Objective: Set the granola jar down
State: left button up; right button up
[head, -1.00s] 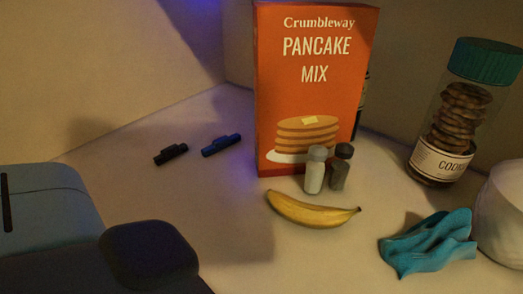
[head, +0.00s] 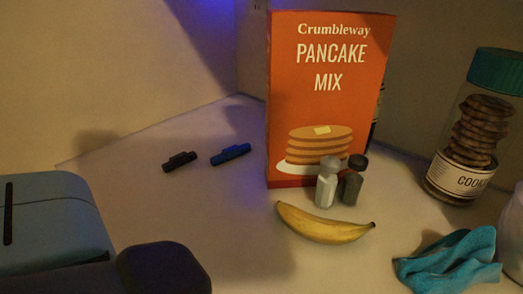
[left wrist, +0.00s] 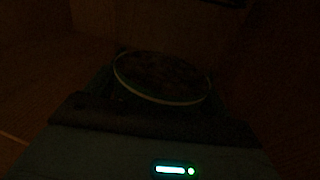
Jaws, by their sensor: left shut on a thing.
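The left wrist view is very dark. It shows a round, dark top with a pale rim, which looks like the granola jar (left wrist: 163,76), in front of my left gripper (left wrist: 160,92). The gripper is shut on it; the fingers are barely visible. The jar's label, its base and whatever is under it are hidden in the dark. In the head view only parts of my left arm show at the lower left; the gripper and the jar are out of that picture. My right gripper is in neither view.
An orange pancake mix box (head: 325,110) stands at the back. Two shakers (head: 327,183) and a banana (head: 322,224) are before it. A cookie jar (head: 470,140) and teal cloth (head: 447,262) are at right. Black (head: 180,162) and blue clips (head: 231,154) lie left. Counter (head: 245,235) front-left of the banana is bare.

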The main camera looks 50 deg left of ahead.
pick_arm(q)
notch_tip(320, 180, down, 2)
jog(key=shift+f+b, duration=0.2)
jog(key=shift+b, duration=0.1)
jog(key=shift+f, duration=0.25)
jog(key=shift+f, duration=0.2)
jog(key=o, duration=1.4)
jog(key=shift+c, duration=0.2)
